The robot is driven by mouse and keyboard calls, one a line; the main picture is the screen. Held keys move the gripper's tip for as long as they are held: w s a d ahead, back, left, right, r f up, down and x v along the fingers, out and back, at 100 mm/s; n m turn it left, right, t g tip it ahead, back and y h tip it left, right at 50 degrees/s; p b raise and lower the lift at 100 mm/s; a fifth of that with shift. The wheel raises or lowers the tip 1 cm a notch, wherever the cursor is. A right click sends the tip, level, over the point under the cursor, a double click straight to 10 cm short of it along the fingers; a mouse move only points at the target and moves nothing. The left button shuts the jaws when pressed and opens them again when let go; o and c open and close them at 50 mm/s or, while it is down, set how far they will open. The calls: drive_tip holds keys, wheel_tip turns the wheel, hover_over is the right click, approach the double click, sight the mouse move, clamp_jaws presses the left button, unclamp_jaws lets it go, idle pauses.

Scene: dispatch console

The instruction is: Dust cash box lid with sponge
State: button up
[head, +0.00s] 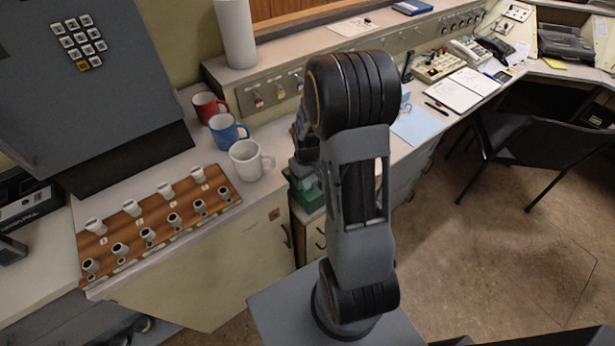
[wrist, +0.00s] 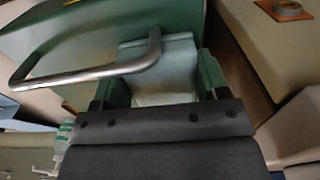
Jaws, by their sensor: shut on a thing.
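The cash box is green. In the wrist view the green cash box (wrist: 85,28) fills the upper left, with a bent metal handle across it. In the head view part of the green cash box (head: 304,196) shows just left of my arm, low beside the counter; my arm hides the rest. My gripper (wrist: 163,85) is shut on a pale grey-green block, seemingly the sponge (wrist: 165,58), close beside the handle. I cannot tell whether the sponge touches the lid. In the head view the fingertips are mostly hidden behind my arm.
Red (head: 208,106), blue (head: 227,130) and white mugs (head: 247,160) stand on the counter to the left, near a wooden rack (head: 160,218) of small cups. A blue sheet (head: 418,125) lies on the right desk. A black chair (head: 535,150) stands farther right; floor before it is clear.

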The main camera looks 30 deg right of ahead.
drive_tip(key=shift+w+a+r, duration=0.1)
drive_tip(key=shift+w+a, duration=0.1)
drive_tip(key=shift+w, duration=1.25)
drive_tip(key=shift+w+a, duration=0.15)
drive_tip(key=shift+w, duration=1.25)
drive_tip(key=shift+r+p, duration=2)
drive_tip(key=shift+r, duration=1)
drive_tip(key=shift+r+p, duration=1.05)
drive_tip(key=shift+r, duration=0.5)
drive_tip(key=shift+s+d+f, duration=0.1)
drive_tip(key=shift+s, duration=0.05)
